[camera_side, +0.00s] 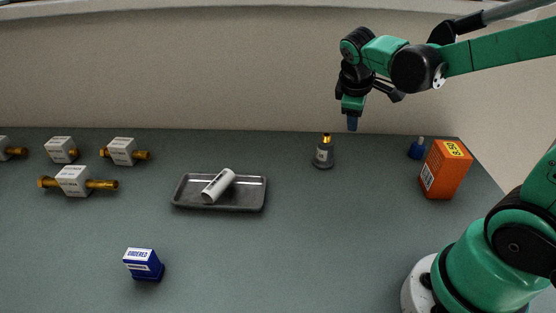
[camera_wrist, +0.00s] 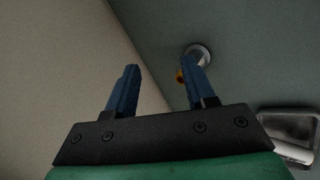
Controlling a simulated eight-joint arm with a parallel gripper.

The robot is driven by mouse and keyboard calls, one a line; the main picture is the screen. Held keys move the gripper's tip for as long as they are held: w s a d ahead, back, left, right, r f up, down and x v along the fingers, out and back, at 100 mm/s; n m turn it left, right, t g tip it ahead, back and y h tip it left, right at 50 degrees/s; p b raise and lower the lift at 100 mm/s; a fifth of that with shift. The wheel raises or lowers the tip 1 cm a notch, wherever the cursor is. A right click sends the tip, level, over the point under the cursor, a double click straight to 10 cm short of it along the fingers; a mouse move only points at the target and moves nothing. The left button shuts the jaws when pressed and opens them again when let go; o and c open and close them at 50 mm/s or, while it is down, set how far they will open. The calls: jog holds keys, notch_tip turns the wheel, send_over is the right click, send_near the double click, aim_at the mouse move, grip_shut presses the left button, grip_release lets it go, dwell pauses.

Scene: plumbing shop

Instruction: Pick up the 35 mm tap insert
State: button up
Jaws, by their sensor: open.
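A small upright piece with a dark base, a pale label and a brass-coloured top (camera_side: 324,155) stands on the grey-green bench; it looks like the tap insert, but I cannot read its size. My gripper (camera_side: 352,123) is open and empty, above the bench and up to the right of this piece in the side view. In the wrist view, my gripper (camera_wrist: 162,69) shows two blue fingers apart with nothing between them. The piece (camera_wrist: 201,49) is there beyond the right finger, which partly hides it.
A dark tray (camera_side: 250,200) holds a white labelled cylinder (camera_side: 218,185). An orange box (camera_side: 446,170) and a small blue item (camera_side: 417,149) stand to the right. A blue box (camera_side: 144,264) sits in front. Several labelled brass fittings (camera_side: 76,181) lie left. A wall (camera_side: 230,65) rises behind.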

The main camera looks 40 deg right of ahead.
jog(key=d+f+n+g+h, duration=0.25)
jog(key=d+g, duration=0.25)
jog(key=d, duration=0.5)
jog(key=g+h, duration=0.1)
jog(key=g, duration=0.2)
send_near(420, 139)
jog(key=shift+w+d+f+n, duration=0.2)
jog(key=shift+w+d+f, duration=0.1)
jog(key=shift+w+d, duration=0.2)
jog(key=shift+w+d+f+n, duration=0.15)
jog(key=shift+w+d+f, duration=0.25)
jog(key=shift+d, duration=0.1)
jog(key=s+d+f+g, duration=0.2)
jog(key=s+f+g, duration=0.1)
jog(key=shift+s+d+n+g, duration=0.1)
jog(key=shift+d+n+g, duration=0.2)
jog(key=shift+d, duration=0.05)
jog(key=shift+s+d+f+g, duration=0.3)
jog(key=shift+s+f, duration=0.05)
jog(key=shift+s, duration=0.15)
jog(key=shift+x, duration=2.55)
grip_shut()
